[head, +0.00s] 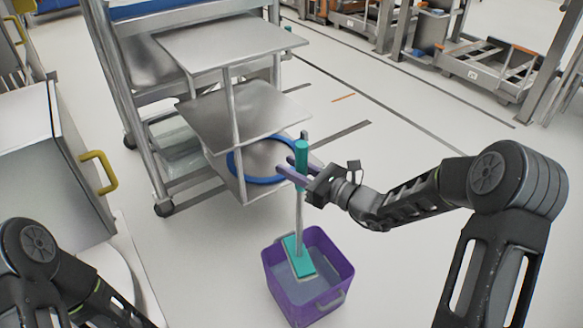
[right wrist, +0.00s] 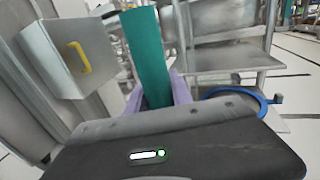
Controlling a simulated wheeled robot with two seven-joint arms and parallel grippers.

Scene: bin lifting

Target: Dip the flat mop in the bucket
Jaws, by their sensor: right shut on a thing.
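The flat mop has a green handle grip (head: 301,155), a thin grey pole and a flat teal head (head: 297,256). My right gripper (head: 297,172) is shut on the green handle and holds the mop nearly upright. The handle also shows between the purple fingers in the right wrist view (right wrist: 146,55). The mop head is inside the opening of the purple bucket (head: 334,259), which stands on the floor with a grey handle at its front. I cannot tell whether the head touches the bluish content. The left arm shows at the lower left, but its gripper is out of view.
A metal shelf cart (head: 229,42) on casters stands behind the mop, with a blue ring (head: 238,168) at its lower shelf. A grey cabinet (head: 38,165) with a yellow handle is at the left. The floor right of the cart is mostly clear.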

